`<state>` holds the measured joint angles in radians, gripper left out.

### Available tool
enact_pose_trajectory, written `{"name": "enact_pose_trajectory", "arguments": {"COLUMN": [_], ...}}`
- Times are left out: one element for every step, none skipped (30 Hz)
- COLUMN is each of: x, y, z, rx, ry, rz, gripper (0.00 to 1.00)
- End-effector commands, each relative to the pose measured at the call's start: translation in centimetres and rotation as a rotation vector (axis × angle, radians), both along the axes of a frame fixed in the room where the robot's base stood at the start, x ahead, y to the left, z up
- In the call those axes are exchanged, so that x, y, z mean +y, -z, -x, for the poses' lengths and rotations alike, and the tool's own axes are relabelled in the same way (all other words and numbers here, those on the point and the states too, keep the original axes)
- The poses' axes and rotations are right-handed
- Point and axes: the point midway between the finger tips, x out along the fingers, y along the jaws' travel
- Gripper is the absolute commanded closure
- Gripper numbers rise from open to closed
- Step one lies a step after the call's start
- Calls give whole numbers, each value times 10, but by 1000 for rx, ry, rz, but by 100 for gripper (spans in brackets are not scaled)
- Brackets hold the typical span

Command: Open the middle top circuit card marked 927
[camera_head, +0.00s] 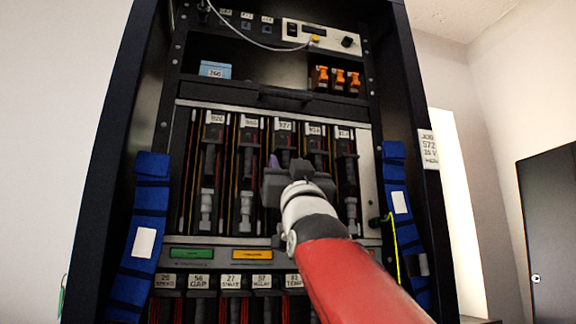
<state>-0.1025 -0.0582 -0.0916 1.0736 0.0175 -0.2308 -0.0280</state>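A row of several dark circuit cards with white labels stands upright in the upper bay of a black rack. The middle card (284,136) has a white label that seems to read 927, though the print is blurred. My gripper (286,163) is seen from behind, in front of the middle card and below its label. It hides the card's lower part and handle. A small purple patch shows at the gripper's left side. I cannot tell whether the fingers are open or shut, or whether they touch the card.
Neighbouring cards (248,150) stand close on both sides. Below are a green label (191,254), a yellow label (252,255) and a lower card row (197,282). Blue padded straps (147,205) line the rack's sides. A shelf above holds a blue box (215,69) and orange parts (337,79).

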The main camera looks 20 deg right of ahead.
Motion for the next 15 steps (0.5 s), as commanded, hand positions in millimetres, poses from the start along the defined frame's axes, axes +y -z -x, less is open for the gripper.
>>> {"name": "enact_pose_trajectory", "arguments": {"x": [0,0,0,0,0,0,0,0,0,0,0,0,0,0,0], "y": [0,0,0,0,0,0,0,0,0,0,0,0,0,0,0], "z": [0,0,0,0,0,0,0,0,0,0,0,0,0,0,0], "rx": [0,0,0,0,0,0,0,0,0,0,0,0,1,0,0], "ry": [0,0,0,0,0,0,0,0,0,0,0,0,0,0,0], "rz": [0,0,0,0,0,0,0,0,0,0,0,0,0,0,0], "gripper": [69,73,78,82,86,92,95,99,100,100,100,100,100,100,100]}}
